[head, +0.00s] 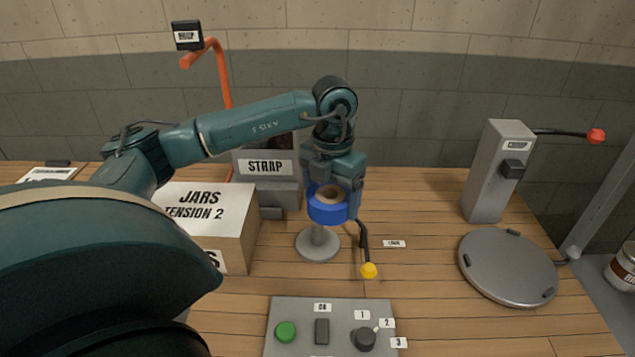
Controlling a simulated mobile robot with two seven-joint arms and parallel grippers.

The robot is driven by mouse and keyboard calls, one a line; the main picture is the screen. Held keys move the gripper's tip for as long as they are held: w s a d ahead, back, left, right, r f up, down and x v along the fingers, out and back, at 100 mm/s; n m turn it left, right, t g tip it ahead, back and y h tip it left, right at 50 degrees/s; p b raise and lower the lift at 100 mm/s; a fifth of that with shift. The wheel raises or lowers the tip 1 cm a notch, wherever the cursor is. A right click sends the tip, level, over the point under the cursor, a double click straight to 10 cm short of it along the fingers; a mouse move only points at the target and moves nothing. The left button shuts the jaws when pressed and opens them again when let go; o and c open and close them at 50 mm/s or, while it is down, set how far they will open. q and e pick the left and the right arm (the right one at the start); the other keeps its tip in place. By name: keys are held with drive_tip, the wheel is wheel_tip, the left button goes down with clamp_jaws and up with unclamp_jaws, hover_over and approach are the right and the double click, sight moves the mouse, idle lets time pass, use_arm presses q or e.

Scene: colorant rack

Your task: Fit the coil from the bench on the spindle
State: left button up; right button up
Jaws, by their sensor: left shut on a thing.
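The coil (325,212) is a blue ring with a tan core, held level in the middle of the head view. My left gripper (340,190) points down and is shut on its rim. The spindle (318,244) has a round grey foot and a short grey stem directly below the coil. The stem's top is hidden by the coil, so I cannot tell whether it is inside the core. A black lever with a yellow knob (369,270) hangs just right of the stem. My right gripper is not in view.
A box marked JARS TENSION 2 (205,213) stands left, before a grey STRAP unit (268,190). A control panel (290,312) is in front. A round grey plate (507,268) and a post with a red-knobbed lever (489,180) are right. Bench between spindle and plate is mostly clear.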

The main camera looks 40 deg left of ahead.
sight(318, 185)
use_arm(q)
drive_tip(key=n, duration=0.1)
drive_tip(key=a+n, duration=0.1)
drive_tip(key=n, duration=0.1)
drive_tip(key=a+n, duration=0.1)
drive_tip(key=shift+w+a+r+n, duration=0.1)
drive_tip(key=shift+r+n, duration=0.15)
drive_tip(key=shift+n, duration=0.15)
drive_tip(key=n, duration=0.1)
drive_tip(key=a+n, duration=0.1)
drive_tip(key=n, duration=0.1)
drive_tip(key=shift+a+r+n, duration=0.2)
drive_tip(key=shift+n, duration=0.1)
